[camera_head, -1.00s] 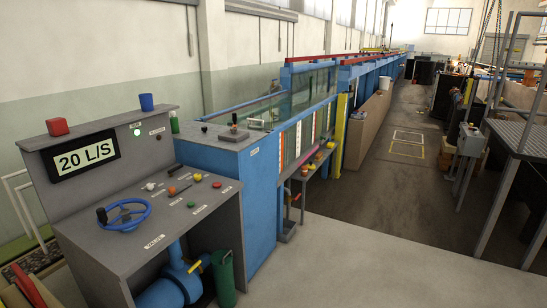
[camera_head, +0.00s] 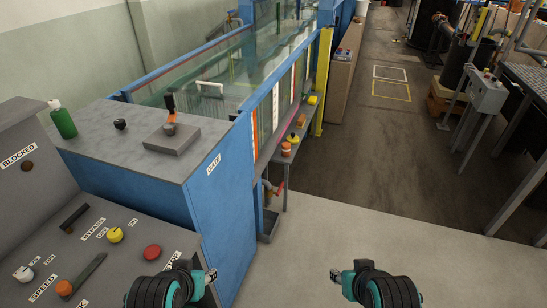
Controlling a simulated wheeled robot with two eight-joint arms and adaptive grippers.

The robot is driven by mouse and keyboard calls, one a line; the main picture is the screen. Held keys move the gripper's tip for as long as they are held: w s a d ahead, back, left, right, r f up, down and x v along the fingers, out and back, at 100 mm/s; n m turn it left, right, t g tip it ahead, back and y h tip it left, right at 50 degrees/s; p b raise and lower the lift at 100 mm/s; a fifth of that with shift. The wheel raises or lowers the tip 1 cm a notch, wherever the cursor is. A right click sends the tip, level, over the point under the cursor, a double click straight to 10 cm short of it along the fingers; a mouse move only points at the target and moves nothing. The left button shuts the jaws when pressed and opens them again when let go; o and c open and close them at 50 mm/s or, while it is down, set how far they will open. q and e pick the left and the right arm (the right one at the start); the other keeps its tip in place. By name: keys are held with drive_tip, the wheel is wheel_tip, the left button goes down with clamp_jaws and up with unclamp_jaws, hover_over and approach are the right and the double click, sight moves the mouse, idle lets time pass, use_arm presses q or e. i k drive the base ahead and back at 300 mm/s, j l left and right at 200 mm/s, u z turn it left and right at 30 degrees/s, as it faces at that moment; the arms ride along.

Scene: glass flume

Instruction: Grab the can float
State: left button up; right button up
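A narrow side shelf (camera_head: 278,160) runs along the flume's right wall and carries several small objects. A small orange and white can-like object (camera_head: 286,149) stands at its near end; I cannot tell for sure whether it is the can float. A yellow piece (camera_head: 293,137) and an orange-red one (camera_head: 301,121) are just behind it, with a yellow one (camera_head: 313,99) farther back. My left gripper (camera_head: 211,276) and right gripper (camera_head: 335,274) are low in the picture, in front of the shelf and apart from it. Their fingers are too small to read.
The blue gate cabinet (camera_head: 215,190) and grey control console (camera_head: 110,215) stand at left. The glass flume (camera_head: 230,75) runs away behind the cabinet. Open floor (camera_head: 370,215) lies ahead and right. A grey box on legs (camera_head: 488,93) stands at far right.

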sight(286, 146)
drive_tip(key=i+l, duration=0.15)
drive_tip(key=i, duration=0.45)
drive_tip(key=i+l+u, duration=0.1)
drive_tip(key=i+l, duration=0.2)
drive_tip(key=i+l+u, duration=0.1)
drive_tip(key=i+l, duration=0.5)
drive_tip(key=i+l+u, duration=0.15)
drive_tip(key=i+l, duration=0.15)
drive_tip(key=l, duration=0.2)
drive_tip(key=i+l+u, duration=0.1)
drive_tip(key=i+l, duration=0.15)
drive_tip(key=i+l+u, duration=0.1)
drive_tip(key=i+l, duration=0.15)
drive_tip(key=l, duration=0.3)
drive_tip(key=i+l, duration=0.25)
drive_tip(key=l, duration=0.15)
drive_tip(key=u, duration=0.05)
